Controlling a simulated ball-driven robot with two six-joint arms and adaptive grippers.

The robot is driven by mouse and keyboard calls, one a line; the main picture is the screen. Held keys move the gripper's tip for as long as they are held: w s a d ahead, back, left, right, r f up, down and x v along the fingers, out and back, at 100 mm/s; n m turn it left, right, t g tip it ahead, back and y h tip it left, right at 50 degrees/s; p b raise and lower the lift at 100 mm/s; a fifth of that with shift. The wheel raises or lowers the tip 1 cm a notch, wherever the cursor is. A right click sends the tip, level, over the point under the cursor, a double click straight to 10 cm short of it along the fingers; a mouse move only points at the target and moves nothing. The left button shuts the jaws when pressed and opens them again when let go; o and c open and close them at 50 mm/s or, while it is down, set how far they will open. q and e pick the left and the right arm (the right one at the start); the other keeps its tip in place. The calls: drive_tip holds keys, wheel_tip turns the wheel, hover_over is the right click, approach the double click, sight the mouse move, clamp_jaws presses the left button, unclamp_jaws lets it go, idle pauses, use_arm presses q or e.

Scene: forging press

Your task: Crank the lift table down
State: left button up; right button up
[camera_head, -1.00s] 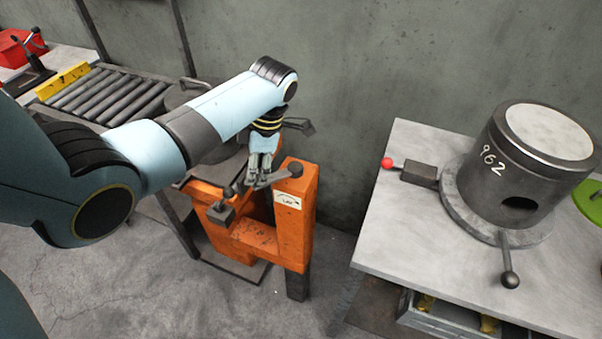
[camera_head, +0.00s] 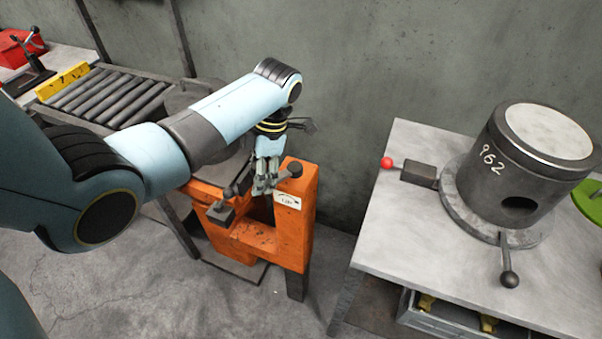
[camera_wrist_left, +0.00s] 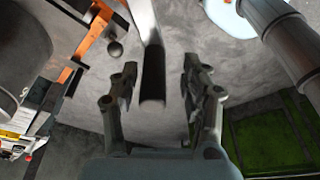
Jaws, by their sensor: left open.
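The orange lift table (camera_head: 300,232) stands on the floor left of the grey bench. A dark crank arm (camera_head: 240,184) shows at its top, partly hidden behind my gripper. My left gripper (camera_head: 264,189) points down at the top of the orange frame, with its fingers apart. In the left wrist view a dark grey bar (camera_wrist_left: 153,78), which looks like the crank handle, lies between the open fingers (camera_wrist_left: 160,98), with a gap on each side. A dark ball knob (camera_wrist_left: 115,48) is beside it. My right gripper is not in view.
A grey bench (camera_head: 400,230) with a dark cylinder marked 962 (camera_head: 530,165) and a red-knobbed lever (camera_head: 387,162) stands at the right. A roller conveyor (camera_head: 110,95) is at the back left, near the wall (camera_head: 400,60).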

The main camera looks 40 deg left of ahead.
use_arm(q)
drive_tip(key=shift+s+a+r+v, duration=0.15)
drive_tip(key=shift+s+v, duration=0.1)
drive_tip(key=shift+v, duration=1.05)
drive_tip(key=shift+s+a+v, duration=0.15)
drive_tip(key=shift+s+v, duration=0.15)
drive_tip(key=shift+v, duration=1)
drive_tip(key=shift+s+a+r+v, duration=0.15)
drive_tip(key=shift+s+v, duration=0.1)
drive_tip(key=shift+v, duration=1.05)
drive_tip(key=shift+a+f, duration=0.1)
